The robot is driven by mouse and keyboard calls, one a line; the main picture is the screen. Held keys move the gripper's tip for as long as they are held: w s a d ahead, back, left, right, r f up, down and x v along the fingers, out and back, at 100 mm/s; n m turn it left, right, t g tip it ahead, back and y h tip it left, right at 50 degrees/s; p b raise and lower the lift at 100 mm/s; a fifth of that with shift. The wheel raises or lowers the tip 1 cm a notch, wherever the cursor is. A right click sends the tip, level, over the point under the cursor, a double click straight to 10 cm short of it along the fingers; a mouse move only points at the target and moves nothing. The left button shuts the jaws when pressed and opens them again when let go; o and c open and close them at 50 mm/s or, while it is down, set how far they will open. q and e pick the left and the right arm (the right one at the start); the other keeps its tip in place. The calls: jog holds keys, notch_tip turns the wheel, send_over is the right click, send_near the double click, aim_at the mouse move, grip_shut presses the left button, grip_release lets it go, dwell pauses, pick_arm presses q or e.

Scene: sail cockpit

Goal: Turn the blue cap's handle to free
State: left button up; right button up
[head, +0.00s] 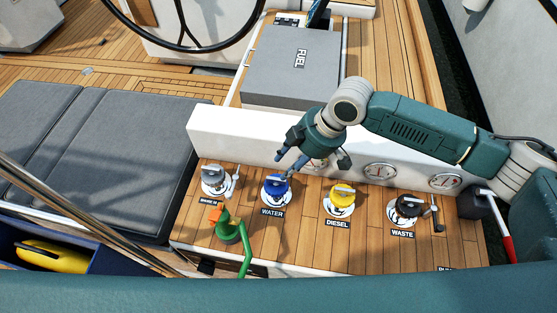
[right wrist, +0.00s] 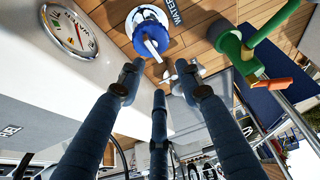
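The blue cap (head: 275,187) sits on a white round base on the wooden deck panel, behind the label WATER. It has a pale grey handle across its top. In the right wrist view the blue cap (right wrist: 157,45) is at the top centre, its handle pointing down the picture toward my fingers. My right gripper (head: 286,163) is just behind and above the cap. In the right wrist view its three dark blue fingers (right wrist: 158,88) are spread, with nothing held between them, apart from the handle. My left gripper is out of view.
A grey cap (head: 214,180) stands to the left, a yellow cap (head: 342,194) and a black cap (head: 407,207) to the right. A white wall with gauges (head: 380,171) rises close behind the caps.

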aim_at(276, 181)
jog(key=x, duration=0.2)
jog(key=p+x, duration=0.1)
jog(key=x, duration=0.2)
jog(key=w+d+p+x, duration=0.1)
jog(key=x, duration=0.2)
jog(key=shift+f, duration=0.25)
jog(key=shift+a+f, duration=0.25)
jog(key=shift+f, duration=0.3)
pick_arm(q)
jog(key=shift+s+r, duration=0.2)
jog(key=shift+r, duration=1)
pick_arm(e)
grip_shut()
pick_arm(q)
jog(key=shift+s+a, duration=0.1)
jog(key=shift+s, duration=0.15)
